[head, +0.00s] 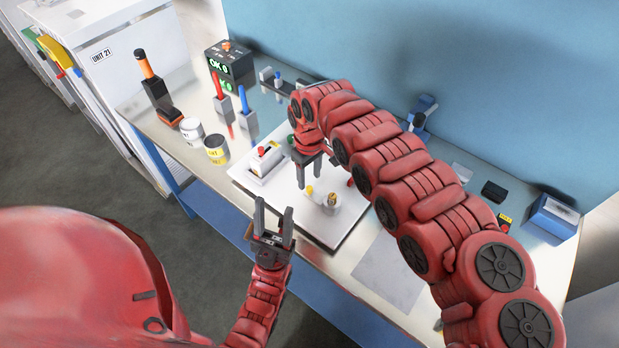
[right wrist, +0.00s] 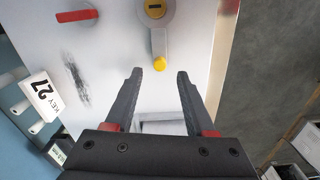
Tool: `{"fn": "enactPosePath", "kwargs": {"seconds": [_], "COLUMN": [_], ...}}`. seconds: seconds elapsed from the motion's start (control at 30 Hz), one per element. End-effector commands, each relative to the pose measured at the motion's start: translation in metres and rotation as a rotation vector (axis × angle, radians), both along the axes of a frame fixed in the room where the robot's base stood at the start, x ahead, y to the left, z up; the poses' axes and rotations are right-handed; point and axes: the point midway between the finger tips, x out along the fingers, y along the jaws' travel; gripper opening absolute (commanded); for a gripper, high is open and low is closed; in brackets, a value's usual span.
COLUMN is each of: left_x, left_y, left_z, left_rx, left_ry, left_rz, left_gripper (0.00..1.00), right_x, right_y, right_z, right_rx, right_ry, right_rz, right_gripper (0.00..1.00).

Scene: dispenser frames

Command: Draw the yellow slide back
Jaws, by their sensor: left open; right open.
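The yellow slide shows as a small rounded yellow end (head: 309,191) on the white board (head: 320,229) in the head view. In the right wrist view the yellow end (right wrist: 160,63) sits on a grey arm below a round yellow slotted face (right wrist: 155,8). My right gripper (head: 311,176) is open above the board. In the right wrist view its fingertips (right wrist: 158,76) are apart, with the yellow end showing between and just beyond them; I cannot tell the height gap. My left gripper (head: 274,208) is open and empty before the bench's front edge.
A white block with a red button (head: 265,158) stands on the board. A red bar (right wrist: 76,16) and a KEY 27 tag (right wrist: 41,96) show in the right wrist view. Two cans (head: 216,149) and upright red and blue handles (head: 243,99) stand left of the board.

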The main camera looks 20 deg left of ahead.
Motion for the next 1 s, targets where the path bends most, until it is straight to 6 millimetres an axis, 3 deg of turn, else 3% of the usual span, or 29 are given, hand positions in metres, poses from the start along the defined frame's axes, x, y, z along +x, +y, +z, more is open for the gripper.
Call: {"fn": "enactPosePath", "kwargs": {"seconds": [0.1, 0.3, 0.67, 0.9, 0.97, 1.0], "left_x": [0.000, 0.000, 0.000, 0.000, 0.000, 0.000], "left_y": [0.000, 0.000, 0.000, 0.000, 0.000, 0.000], "left_z": [0.008, 0.011, 0.011, 0.011, 0.011, 0.011], "left_rx": [0.000, 0.000, 0.000, 0.000, 0.000, 0.000], "left_ry": [0.000, 0.000, 0.000, 0.000, 0.000, 0.000], "left_rz": [0.000, 0.000, 0.000, 0.000, 0.000, 0.000], "left_gripper": [0.50, 0.50, 0.50, 0.50, 0.50, 0.50], "right_x": [-0.002, 0.000, 0.001, 0.001, 0.001, 0.001], "right_y": [0.002, 0.001, 0.000, 0.000, 0.000, 0.000], "right_z": [-0.019, -0.037, -0.042, -0.042, -0.042, -0.042], "right_rx": [0.003, 0.002, 0.000, 0.000, 0.000, 0.000], "right_ry": [0.002, -0.001, -0.002, -0.002, -0.002, -0.002], "right_rz": [0.001, -0.001, -0.001, -0.001, -0.001, -0.001], "right_gripper": [0.55, 0.55, 0.55, 0.12, 0.01, 0.00]}}
